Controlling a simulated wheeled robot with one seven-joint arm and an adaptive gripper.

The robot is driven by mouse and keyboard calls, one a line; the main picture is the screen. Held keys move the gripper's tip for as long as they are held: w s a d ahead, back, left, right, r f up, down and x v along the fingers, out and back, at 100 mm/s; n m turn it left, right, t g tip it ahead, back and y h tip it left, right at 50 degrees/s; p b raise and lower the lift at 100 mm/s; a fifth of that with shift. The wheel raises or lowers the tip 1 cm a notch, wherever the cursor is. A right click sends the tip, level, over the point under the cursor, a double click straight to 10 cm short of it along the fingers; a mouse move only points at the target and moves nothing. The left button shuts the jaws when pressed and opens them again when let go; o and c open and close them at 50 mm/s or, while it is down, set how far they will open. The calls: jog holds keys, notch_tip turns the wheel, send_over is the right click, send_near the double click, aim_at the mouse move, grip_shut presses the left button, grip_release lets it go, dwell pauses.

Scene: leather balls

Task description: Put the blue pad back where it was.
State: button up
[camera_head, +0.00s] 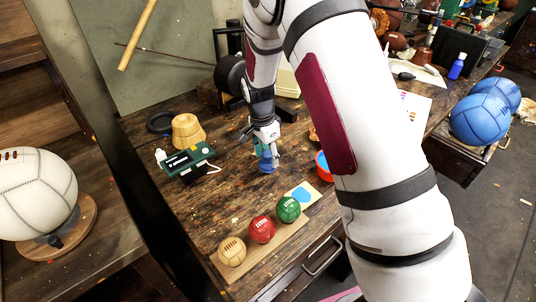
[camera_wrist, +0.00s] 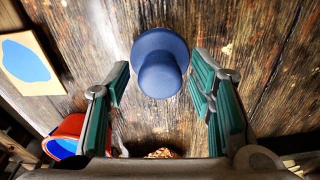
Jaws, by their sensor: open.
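A round blue pad with a knob on top (camera_wrist: 160,64) stands upright on the wooden workbench. In the head view its blue lower part (camera_head: 267,167) shows just below my gripper (camera_head: 264,152). In the wrist view the two green-lined fingers of my gripper (camera_wrist: 161,82) are spread, one on each side of the knob, with gaps visible. Nothing is held. A red-rimmed tub with blue inside (camera_head: 323,166) stands to the right of the pad, partly hidden by my arm; it is at lower left in the wrist view (camera_wrist: 67,133).
Tan (camera_head: 232,251), red (camera_head: 262,229) and green (camera_head: 288,209) balls sit in a row on a board along the bench's front edge, beside a card with a blue patch (camera_head: 302,195). A dark green device (camera_head: 187,160) stands left. Bare bench lies between.

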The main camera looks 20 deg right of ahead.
aim_at(264, 156)
jog(key=s+r+n+t+y+b, duration=0.1)
jog(key=s+r+n, duration=0.15)
jog(key=r, duration=0.75)
jog(key=s+r+n, duration=0.1)
jog(key=s+r, duration=0.3)
jog(key=r, duration=0.6)
jog(key=s+r+n+t, duration=0.1)
jog(key=s+r+n, duration=0.1)
jog(key=s, duration=0.6)
jog(key=s+r+n+t, duration=0.1)
jog(key=s+r+n, duration=0.2)
jog(key=s+n, duration=0.2)
jog(key=s+r+n+t, duration=0.1)
jog(key=s+n, duration=0.3)
jog(key=s, duration=0.7)
jog(key=shift+d+r+t, duration=0.15)
jog(key=shift+r+t, duration=0.15)
jog(key=shift+r, duration=0.6)
